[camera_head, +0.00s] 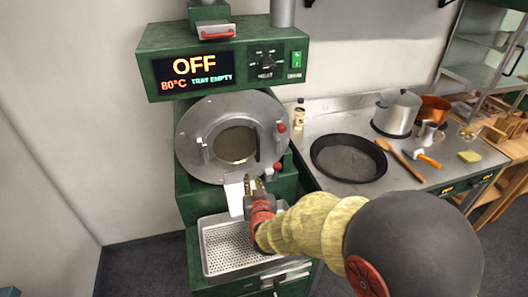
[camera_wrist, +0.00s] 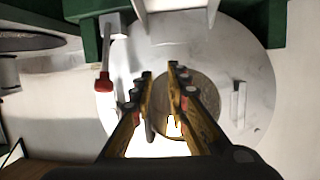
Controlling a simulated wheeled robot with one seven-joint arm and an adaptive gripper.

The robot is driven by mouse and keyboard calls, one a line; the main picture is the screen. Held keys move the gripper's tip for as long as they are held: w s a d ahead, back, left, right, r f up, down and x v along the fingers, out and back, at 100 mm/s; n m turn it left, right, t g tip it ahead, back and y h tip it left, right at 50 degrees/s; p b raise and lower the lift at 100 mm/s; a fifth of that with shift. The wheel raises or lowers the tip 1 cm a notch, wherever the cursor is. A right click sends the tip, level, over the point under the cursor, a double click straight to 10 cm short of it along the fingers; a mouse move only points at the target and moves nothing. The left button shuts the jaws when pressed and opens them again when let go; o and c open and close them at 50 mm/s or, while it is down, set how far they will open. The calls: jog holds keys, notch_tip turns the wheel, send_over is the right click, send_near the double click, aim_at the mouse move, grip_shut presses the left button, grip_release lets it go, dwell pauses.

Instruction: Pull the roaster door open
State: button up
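The green roaster (camera_head: 160,45) has a round metal door (camera_head: 200,108) with a round window (camera_head: 236,145). The door looks shut against the roaster's front. A dark upright bar (camera_head: 257,148), apparently the door handle, stands right of the window. My gripper (camera_head: 254,184) is low in front of the door in the head view. In the wrist view my gripper (camera_wrist: 163,72) is open, its fingers apart before the door (camera_wrist: 218,40). A grey bar (camera_wrist: 150,128) shows between the fingers, near the left one; I cannot tell whether they touch it.
A red-tipped lever (camera_head: 281,127) sits at the door's right edge, with a red knob (camera_head: 277,167) below. A perforated tray (camera_head: 215,243) lies below the door. A black pan (camera_head: 348,158) and steel pot (camera_head: 396,112) stand on the right counter.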

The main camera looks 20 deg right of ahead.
aim_at(258, 147)
notch_tip(258, 147, up, 8)
jog(key=w+d+t+h, duration=0.1)
jog(key=d+t+h, duration=0.1)
jog(key=d+t, duration=0.1)
jog(key=shift+m, duration=0.3)
jog(key=b+x, duration=0.2)
jog(key=x, duration=0.5)
jog(key=shift+w, duration=0.35)
jog(key=shift+r, duration=0.1)
jog(key=shift+c, duration=1)
grip_shut()
jog(key=shift+a, duration=0.1)
